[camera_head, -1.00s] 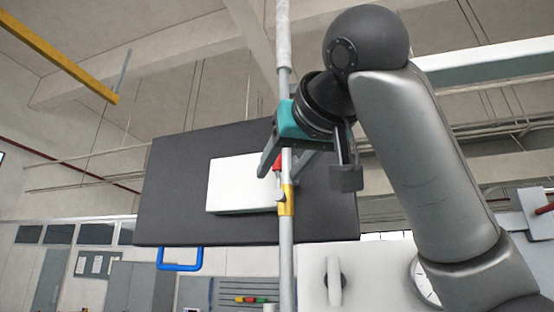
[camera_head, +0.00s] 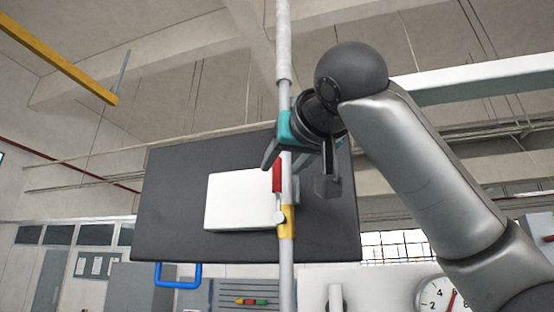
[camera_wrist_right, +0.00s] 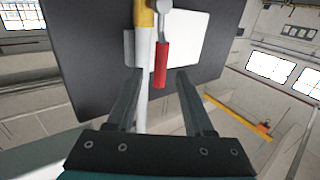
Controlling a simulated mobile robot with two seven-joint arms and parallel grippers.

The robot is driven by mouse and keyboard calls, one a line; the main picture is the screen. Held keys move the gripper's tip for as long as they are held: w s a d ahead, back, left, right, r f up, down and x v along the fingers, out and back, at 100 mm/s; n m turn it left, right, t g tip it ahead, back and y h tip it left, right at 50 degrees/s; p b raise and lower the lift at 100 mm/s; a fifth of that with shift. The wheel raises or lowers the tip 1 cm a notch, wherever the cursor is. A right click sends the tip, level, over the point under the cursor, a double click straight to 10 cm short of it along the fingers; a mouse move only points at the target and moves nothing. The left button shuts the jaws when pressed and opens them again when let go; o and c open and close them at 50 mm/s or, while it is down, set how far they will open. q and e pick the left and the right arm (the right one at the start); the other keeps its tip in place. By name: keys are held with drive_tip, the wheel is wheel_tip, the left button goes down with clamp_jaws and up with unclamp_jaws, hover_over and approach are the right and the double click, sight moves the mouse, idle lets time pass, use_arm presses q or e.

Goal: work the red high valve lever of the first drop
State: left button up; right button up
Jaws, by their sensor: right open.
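The red valve lever (camera_head: 278,176) stands upright on the vertical pipe, above its grey pivot and the yellow valve body (camera_head: 287,223). In the right wrist view the red lever (camera_wrist_right: 161,66) hangs from its pivot below the yellow valve body (camera_wrist_right: 145,14). My right gripper (camera_head: 283,162) is open just above the lever in the head view. In the wrist view the lever's free end reaches between the fingertips of my right gripper (camera_wrist_right: 160,74), apart from both. The pipe also passes between them, close to the left finger. My left gripper is out of view.
The grey pipe (camera_head: 286,265) runs upward past my right gripper. A round dial (camera_head: 440,298) is at lower right. Free space lies left of the pipe.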

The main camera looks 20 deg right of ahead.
sight(279, 170)
drive_tip(key=shift+w+p, duration=0.7)
drive_tip(key=shift+w, duration=1.5)
clamp_jaws()
